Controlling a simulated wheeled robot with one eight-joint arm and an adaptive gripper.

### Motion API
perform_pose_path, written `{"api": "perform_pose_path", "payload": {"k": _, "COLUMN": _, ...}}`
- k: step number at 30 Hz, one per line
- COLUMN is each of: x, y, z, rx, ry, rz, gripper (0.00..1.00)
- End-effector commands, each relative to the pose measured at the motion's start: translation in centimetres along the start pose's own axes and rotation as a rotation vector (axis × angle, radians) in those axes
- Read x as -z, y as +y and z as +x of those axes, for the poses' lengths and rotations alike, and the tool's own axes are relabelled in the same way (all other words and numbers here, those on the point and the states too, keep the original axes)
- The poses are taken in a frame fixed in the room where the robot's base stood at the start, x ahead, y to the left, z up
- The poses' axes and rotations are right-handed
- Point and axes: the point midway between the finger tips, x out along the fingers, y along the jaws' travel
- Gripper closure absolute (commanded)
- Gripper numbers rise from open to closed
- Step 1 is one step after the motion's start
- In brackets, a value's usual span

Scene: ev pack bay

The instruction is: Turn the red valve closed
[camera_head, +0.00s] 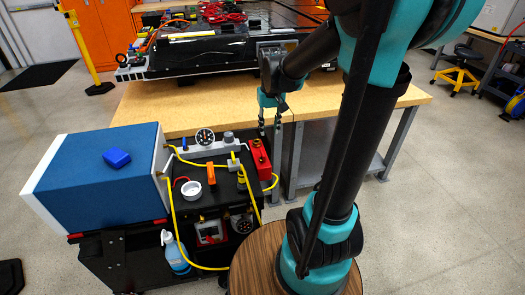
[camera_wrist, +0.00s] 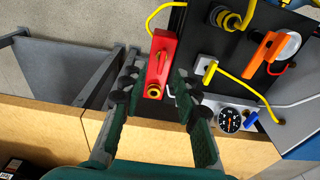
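A red block-shaped fitting (camera_head: 258,158) stands at the right back of the black cart. In the wrist view the red fitting (camera_wrist: 162,50) shows a brass end and a raised red bar on top. No other plainly red valve handle shows, and I cannot tell its turned position. My gripper (camera_head: 269,122) hangs above and just behind the fitting in the head view. In the wrist view my gripper (camera_wrist: 158,82) is open and empty, with its fingers apart on either side of the fitting. I see no clear contact.
An orange handle (camera_head: 211,174) and white cup (camera_head: 191,190) are nearby. Yellow hoses loop around. A blue box (camera_head: 105,180) sits left; a wooden workbench (camera_head: 150,107) stands behind.

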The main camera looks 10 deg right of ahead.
Motion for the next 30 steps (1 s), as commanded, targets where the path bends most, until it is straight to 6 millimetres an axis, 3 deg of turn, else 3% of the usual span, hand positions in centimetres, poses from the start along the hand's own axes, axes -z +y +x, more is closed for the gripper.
{"api": "perform_pose_path", "payload": {"k": 3, "x": 3.3, "y": -0.7, "z": -1.3, "rx": 0.000, "ry": -0.055, "rz": -0.011, "gripper": 0.69}}
{"api": "perform_pose_path", "payload": {"k": 6, "x": 4.9, "y": -1.0, "z": -1.9, "rx": -0.001, "ry": -0.084, "rz": -0.016, "gripper": 0.69}}
{"api": "perform_pose_path", "payload": {"k": 13, "x": 5.6, "y": -1.2, "z": -1.5, "rx": -0.002, "ry": -0.103, "rz": -0.018, "gripper": 0.69}}
{"api": "perform_pose_path", "payload": {"k": 30, "x": 4.6, "y": -1.2, "z": 8.5, "rx": -0.002, "ry": -0.101, "rz": -0.018, "gripper": 0.69}}
